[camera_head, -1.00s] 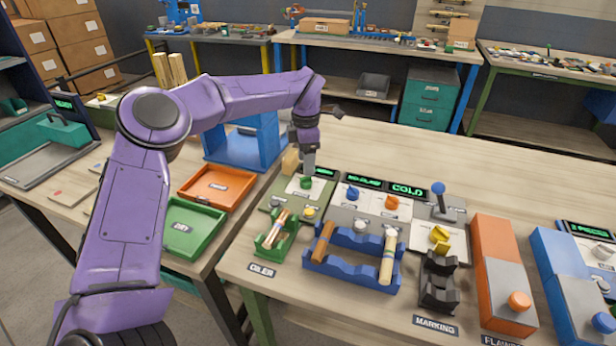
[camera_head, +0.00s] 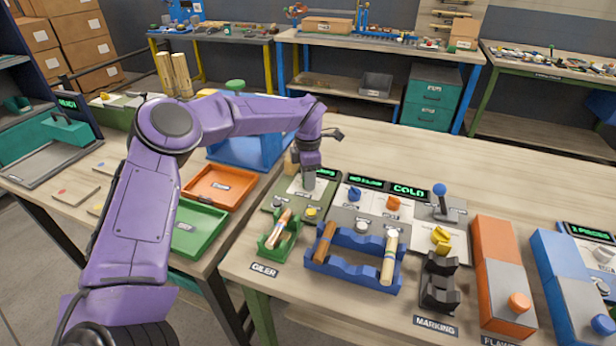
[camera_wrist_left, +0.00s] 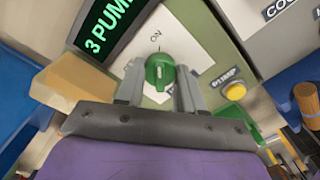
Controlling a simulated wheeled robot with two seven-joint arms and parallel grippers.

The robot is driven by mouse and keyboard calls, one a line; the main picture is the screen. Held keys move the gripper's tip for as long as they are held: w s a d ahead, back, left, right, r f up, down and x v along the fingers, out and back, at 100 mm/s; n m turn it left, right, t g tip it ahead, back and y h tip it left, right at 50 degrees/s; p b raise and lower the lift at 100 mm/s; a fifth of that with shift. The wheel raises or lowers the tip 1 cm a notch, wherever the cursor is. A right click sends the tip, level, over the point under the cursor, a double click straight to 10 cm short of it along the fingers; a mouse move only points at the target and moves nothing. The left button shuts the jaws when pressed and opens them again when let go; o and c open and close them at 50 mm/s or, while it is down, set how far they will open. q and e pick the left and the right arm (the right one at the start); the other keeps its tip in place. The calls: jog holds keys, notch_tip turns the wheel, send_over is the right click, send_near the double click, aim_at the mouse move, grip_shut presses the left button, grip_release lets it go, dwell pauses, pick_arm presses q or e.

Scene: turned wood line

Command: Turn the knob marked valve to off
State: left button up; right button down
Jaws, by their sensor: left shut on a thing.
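The green knob (camera_wrist_left: 158,72) sits on the pale green oiler panel (camera_wrist_left: 206,50), between the two fingers of my left gripper (camera_wrist_left: 160,84) in the wrist view. The fingers are shut on it. An "ON" mark (camera_wrist_left: 155,37) shows just above the knob; no "valve" or "off" mark is readable. In the head view my left gripper (camera_head: 308,182) points down at the panel (camera_head: 289,190) and hides the knob. My right gripper is in neither view.
A yellow pump button (camera_wrist_left: 235,91) is close beside the right finger, and a tan block (camera_wrist_left: 72,82) is left of the gripper. A lit display (camera_wrist_left: 108,22) stands behind. Blue and orange knobs (camera_head: 393,203) are on the neighbouring panel. Open tabletop lies behind the panels.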

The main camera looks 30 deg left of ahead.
pick_arm(q)
jog(key=n+b, duration=0.2)
jog(key=n, duration=0.2)
jog(key=shift+n, duration=0.4)
jog(key=n+b, duration=0.2)
jog(key=n, duration=0.2)
jog(key=shift+n, duration=0.3)
jog(key=n+b, duration=0.3)
jog(key=n, duration=0.1)
jog(key=shift+n, duration=0.3)
jog(key=shift+a+n+b, duration=0.1)
jog(key=shift+n+b, duration=1.05)
jog(key=shift+n, duration=0.75)
jog(key=shift+r, duration=0.1)
jog(key=o, duration=1)
jog(key=shift+o, duration=0.2)
